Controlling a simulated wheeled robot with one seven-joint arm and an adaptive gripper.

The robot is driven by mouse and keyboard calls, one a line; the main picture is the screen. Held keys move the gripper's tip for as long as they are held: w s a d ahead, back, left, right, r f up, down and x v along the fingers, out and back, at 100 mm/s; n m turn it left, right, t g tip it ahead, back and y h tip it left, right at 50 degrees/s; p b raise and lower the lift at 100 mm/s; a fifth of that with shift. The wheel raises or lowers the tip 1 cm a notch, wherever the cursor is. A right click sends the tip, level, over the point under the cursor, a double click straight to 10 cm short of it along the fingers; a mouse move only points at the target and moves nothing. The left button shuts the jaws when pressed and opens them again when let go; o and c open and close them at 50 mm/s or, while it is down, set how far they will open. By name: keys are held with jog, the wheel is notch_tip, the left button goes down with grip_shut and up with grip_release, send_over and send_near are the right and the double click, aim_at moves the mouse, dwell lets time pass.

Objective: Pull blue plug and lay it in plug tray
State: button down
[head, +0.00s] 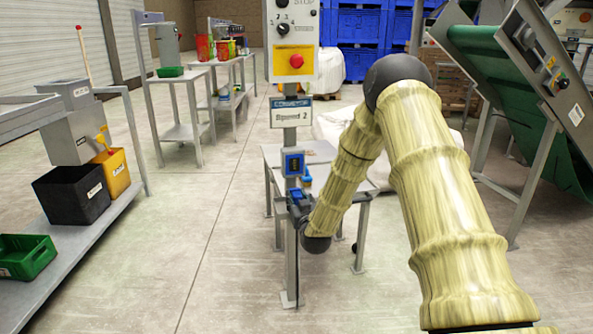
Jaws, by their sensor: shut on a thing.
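The blue plug (297,193) is a small blue piece low on the grey post, just under a blue-fronted box (293,163). My gripper (296,204) is at the post, small and dark, shut on the blue plug. The arm reaches down to it from the right and hides part of it. I cannot tell whether the plug is still seated in a socket. No plug tray can be made out for certain.
A control panel with a red button (296,61) tops the post. A small table (270,155) stands behind it. At left a bench holds a black bin (72,194), a yellow bin (112,172) and a green crate (27,257). A conveyor (540,110) stands right. The floor between is clear.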

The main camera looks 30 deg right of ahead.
jog(key=c, duration=0.9)
grip_release()
jog(key=v, duration=2.1)
jog(key=shift+p, duration=0.35)
